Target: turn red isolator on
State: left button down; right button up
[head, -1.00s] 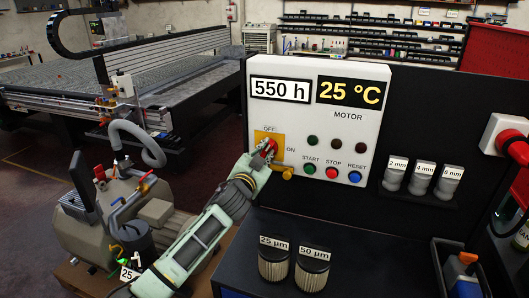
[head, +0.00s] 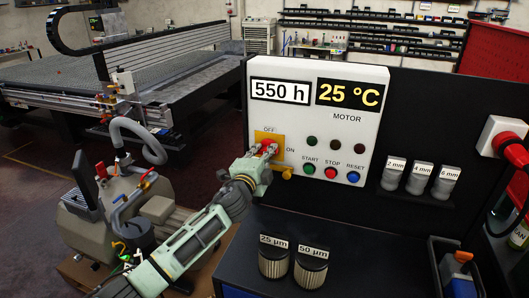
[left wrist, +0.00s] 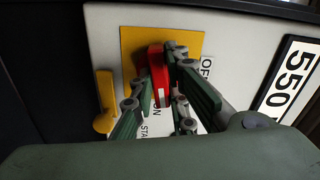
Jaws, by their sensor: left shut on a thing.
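The red isolator handle (head: 267,146) sits on a yellow plate (head: 279,155) on the white control panel, with OFF above it and ON to its right. My left gripper (head: 265,152) is at the handle, reaching up from the lower left. In the left wrist view, the red handle (left wrist: 157,70) lies between the two fingers (left wrist: 158,92), which are shut on it. The yellow plate (left wrist: 133,42) is behind it there. The fingers partly cover the handle and the ON label, and I cannot tell its exact angle. My right gripper is not in view.
START (head: 310,168), STOP (head: 331,173) and RESET (head: 353,177) buttons are close to the right of the isolator. A yellow lever (head: 286,173) sits just below it, also in the left wrist view (left wrist: 105,102). Two filters (head: 312,267) stand on the dark surface below. A pump (head: 90,220) is at lower left.

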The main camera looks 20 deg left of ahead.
pick_arm(q)
jog(key=shift+m, duration=1.1)
jog(key=shift+f, duration=0.1)
jog(key=c, duration=1.7)
grip_release()
jog(key=s, duration=1.2)
jog(key=shift+a, duration=0.2)
